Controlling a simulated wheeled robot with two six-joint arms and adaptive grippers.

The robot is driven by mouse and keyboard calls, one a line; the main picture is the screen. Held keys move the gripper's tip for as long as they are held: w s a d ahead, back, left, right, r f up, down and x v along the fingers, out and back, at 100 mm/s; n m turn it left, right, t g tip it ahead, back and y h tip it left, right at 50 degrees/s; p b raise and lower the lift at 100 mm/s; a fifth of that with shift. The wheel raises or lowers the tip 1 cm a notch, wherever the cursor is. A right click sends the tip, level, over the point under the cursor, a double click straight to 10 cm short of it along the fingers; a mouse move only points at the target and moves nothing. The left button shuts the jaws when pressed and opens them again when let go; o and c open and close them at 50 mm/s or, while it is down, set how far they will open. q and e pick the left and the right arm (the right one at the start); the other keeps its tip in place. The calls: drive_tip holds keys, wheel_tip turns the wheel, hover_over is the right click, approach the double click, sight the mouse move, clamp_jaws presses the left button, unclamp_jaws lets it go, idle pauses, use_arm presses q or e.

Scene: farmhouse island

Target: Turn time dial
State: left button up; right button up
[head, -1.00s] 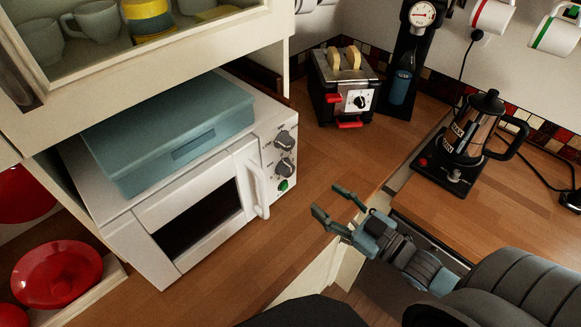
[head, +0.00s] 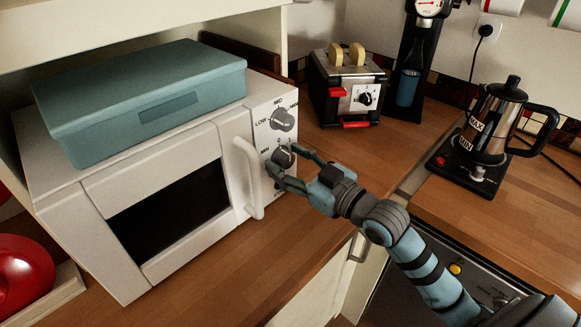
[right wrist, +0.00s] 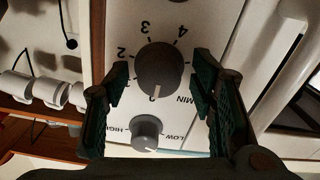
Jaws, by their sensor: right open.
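The white microwave (head: 90,220) stands on the wooden counter with its door shut. Its time dial (head: 283,157) is the lower dark knob on the right-hand panel, below the power dial (head: 282,120). My right gripper (head: 283,167) is open at the panel, its fingers on either side of the time dial. In the right wrist view the time dial (right wrist: 159,70) lies between the two open fingers (right wrist: 160,95), with its white mark toward 0. I cannot tell whether the fingers touch it. The power dial (right wrist: 146,133) also shows there. My left gripper is not in view.
A blue box (head: 150,95) lies on top of the microwave. A toaster (head: 345,88) with bread stands behind the gripper, and a coffee maker (head: 490,135) stands at the right. The door handle (head: 249,178) is just left of the gripper.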

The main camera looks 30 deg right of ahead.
drive_tip(key=shift+c, duration=0.3)
drive_tip(key=c, duration=1.1)
